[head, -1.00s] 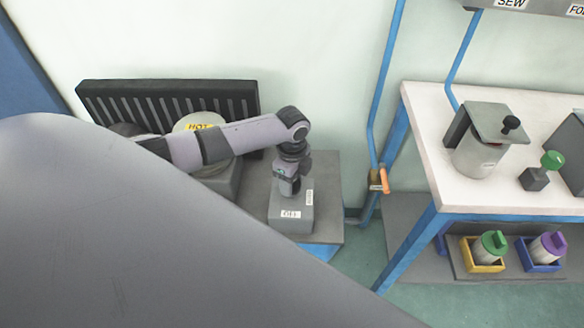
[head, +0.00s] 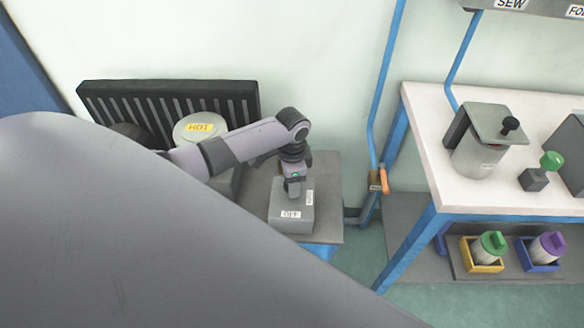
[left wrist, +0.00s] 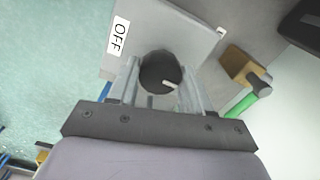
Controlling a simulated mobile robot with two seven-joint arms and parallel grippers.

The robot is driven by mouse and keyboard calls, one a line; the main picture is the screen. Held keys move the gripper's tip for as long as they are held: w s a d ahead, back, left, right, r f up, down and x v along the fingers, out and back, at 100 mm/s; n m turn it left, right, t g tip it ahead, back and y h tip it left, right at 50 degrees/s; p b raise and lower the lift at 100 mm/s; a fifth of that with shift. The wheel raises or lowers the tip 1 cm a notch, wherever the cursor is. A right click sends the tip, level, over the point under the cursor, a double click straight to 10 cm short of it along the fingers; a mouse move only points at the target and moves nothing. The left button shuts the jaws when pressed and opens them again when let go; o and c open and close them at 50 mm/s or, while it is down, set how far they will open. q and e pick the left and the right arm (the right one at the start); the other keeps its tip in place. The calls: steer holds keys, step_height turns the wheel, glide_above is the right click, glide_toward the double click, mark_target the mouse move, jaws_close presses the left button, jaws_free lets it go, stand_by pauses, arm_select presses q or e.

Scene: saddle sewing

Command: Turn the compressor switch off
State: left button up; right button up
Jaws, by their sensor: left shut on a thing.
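The compressor switch box (head: 277,211) is a grey box with an OFF label (head: 291,214) on its front and another label on its right side. My left gripper (head: 294,188) points down onto the top of the box. In the left wrist view a round black knob (left wrist: 158,70) with a white pointer mark sits between the two fingers, which are shut on it. The mark points right and slightly down, away from the OFF label (left wrist: 119,37). In the head view the gripper hides the knob. My right gripper is not in view.
A pale tank labelled HOT (head: 198,127) stands behind my left forearm, before a black ribbed panel (head: 165,98). Right of the box, a blue pipe (head: 383,85) carries an orange-handled fitting (head: 384,181). A white-topped bench (head: 432,150) stands further right.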

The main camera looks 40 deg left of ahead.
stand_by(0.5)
arm_select(q)
steer(key=o, duration=1)
steer(key=shift+o, duration=0.2)
steer(key=shift+r, duration=3.6)
